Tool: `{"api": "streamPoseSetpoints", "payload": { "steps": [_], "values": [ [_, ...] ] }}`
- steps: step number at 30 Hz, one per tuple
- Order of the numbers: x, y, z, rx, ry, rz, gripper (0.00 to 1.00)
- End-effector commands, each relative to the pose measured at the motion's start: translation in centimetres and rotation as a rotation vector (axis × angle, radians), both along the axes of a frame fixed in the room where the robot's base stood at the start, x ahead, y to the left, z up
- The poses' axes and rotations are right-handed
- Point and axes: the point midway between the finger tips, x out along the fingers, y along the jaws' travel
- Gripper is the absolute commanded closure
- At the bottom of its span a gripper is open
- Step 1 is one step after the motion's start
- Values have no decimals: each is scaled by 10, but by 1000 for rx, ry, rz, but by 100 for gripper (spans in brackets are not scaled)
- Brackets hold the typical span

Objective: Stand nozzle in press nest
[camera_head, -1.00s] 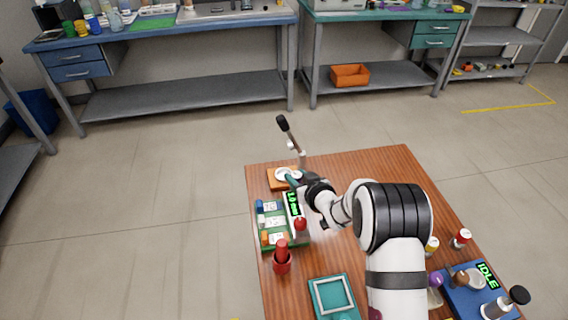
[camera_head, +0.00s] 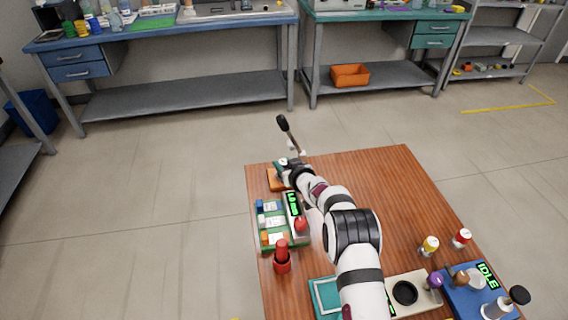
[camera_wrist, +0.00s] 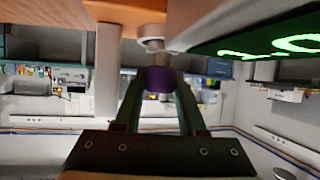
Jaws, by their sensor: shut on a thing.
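My gripper (camera_wrist: 158,98) is shut on a purple piece, which I take to be the nozzle (camera_wrist: 158,80). A pale grey round part (camera_wrist: 152,45) lies just beyond the purple piece in the wrist view; I cannot tell whether they touch. In the head view my gripper (camera_head: 283,168) is at the lever press, over its orange-brown base (camera_head: 276,182) at the table's far left corner. The press lever with its black knob (camera_head: 283,122) is raised and tilted. The nest and the held piece are hidden or too small to make out there.
A green tray (camera_head: 283,243) with coloured blocks and a lit display stands close in front of the press. A red holder (camera_head: 282,263) is nearer. A blue station reading IDLE (camera_head: 460,298) and capped bottles are at the right. The table's right middle is clear.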

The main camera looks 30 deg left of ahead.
Motion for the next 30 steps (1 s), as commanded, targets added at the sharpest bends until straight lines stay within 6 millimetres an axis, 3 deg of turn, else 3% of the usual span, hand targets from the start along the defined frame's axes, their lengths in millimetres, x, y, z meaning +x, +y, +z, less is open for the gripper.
{"api": "streamPoseSetpoints", "payload": {
  "steps": [1, 3, 14, 20, 30],
  "values": [
    [0, 0, -1, 0, 0, 0, 58],
    [0, 0, -1, 0, 0, 0, 47],
    [-1, -2, 3, 0, 1, 0, 47],
    [-16, -25, 16, 0, 2, -3, 47],
    [-52, -80, 48, 1, 0, 0, 47]
  ]
}}
